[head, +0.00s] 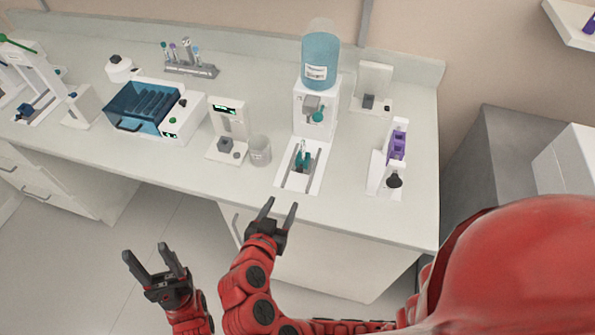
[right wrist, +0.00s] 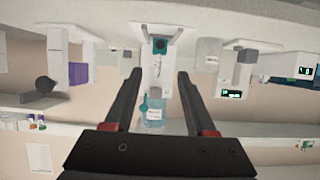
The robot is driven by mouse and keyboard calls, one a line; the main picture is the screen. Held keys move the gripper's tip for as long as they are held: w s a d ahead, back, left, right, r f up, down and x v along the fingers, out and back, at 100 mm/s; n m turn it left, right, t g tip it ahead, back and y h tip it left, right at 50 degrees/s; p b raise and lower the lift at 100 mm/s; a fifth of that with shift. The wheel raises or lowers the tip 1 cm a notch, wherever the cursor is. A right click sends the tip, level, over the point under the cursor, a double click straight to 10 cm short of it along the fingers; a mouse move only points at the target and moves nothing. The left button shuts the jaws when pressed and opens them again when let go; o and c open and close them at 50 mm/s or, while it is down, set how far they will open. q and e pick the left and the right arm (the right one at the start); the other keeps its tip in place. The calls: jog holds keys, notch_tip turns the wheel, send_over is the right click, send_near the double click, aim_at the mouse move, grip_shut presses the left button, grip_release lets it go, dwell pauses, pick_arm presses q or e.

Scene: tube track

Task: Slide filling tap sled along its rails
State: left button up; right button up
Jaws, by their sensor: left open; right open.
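The filling station is a white dispenser (head: 314,105) with a blue bottle (head: 320,62) on top and a teal tap (head: 318,117) on its front. Below, a small sled with green parts (head: 302,160) sits between rails on a white base (head: 290,185). The right wrist view shows the station upside down, with the sled (right wrist: 159,46) beyond the fingertips. My right gripper (head: 283,206) is open and empty, in front of the counter edge, apart from the sled. My left gripper (head: 150,252) is open and empty, lower left, over the floor.
A glass beaker (head: 260,151) and a small grey-white device (head: 229,130) stand left of the station. A blue-lidded box (head: 142,107) is further left. The counter front (head: 240,188) is bare.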

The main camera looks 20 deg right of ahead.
send_near(299, 170)
jog(key=p+x, duration=0.2)
jog(key=x, duration=0.4)
jog(key=shift+w+d, duration=0.2)
jog(key=shift+w, duration=0.1)
jog(key=shift+p+x, duration=0.45)
jog(key=shift+x, duration=0.35)
jog(key=shift+f, duration=0.15)
grip_shut()
dwell(0.3)
